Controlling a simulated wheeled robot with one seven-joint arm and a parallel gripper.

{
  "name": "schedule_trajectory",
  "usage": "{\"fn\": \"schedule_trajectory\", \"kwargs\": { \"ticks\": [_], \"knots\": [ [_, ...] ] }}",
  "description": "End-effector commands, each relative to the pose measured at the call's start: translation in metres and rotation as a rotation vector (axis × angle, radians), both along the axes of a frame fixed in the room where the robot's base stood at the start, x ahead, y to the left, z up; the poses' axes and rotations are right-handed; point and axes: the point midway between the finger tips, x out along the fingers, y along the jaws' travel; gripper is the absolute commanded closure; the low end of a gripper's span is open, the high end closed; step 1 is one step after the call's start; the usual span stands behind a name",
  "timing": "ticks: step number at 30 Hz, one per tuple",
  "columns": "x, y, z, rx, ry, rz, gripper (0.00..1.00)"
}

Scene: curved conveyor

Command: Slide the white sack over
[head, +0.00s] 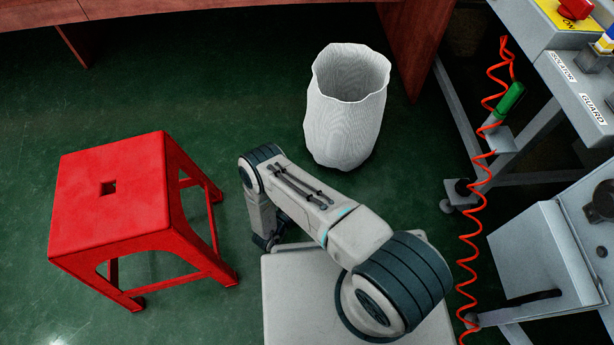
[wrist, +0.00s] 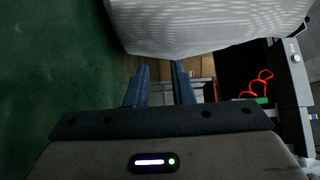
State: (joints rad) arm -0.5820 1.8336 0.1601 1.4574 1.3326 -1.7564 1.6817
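The white sack (head: 345,115) stands upright on the green floor, open at the top, with a wavy rim and ribbed sides. It also fills the upper part of the wrist view (wrist: 205,25), beyond and above my fingertips there. My gripper (wrist: 160,68) is open, its two dark blue fingers apart with nothing between them. Whether the fingertips touch the sack cannot be told. In the head view my bent arm hides most of the gripper, low and to the left of the sack.
A red stool (head: 115,200) stands at the left. A brown wooden table (head: 200,8) runs along the back, its panel close behind the sack. Grey machinery (head: 545,240) and a coiled red hose (head: 470,225) are at the right. The floor between stool and sack is clear.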

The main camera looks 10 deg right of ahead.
Motion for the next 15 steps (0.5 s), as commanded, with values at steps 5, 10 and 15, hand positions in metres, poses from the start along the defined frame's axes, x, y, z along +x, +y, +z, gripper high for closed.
{"fn": "schedule_trajectory", "kwargs": {
  "ticks": [5,10,15],
  "knots": [
    [0.029,0.009,0.013,0.049,0.054,0.021,0.72],
    [0.087,0.029,0.046,0.134,0.195,0.103,0.72],
    [0.139,0.050,0.092,0.188,0.355,0.239,0.72]
  ]
}}
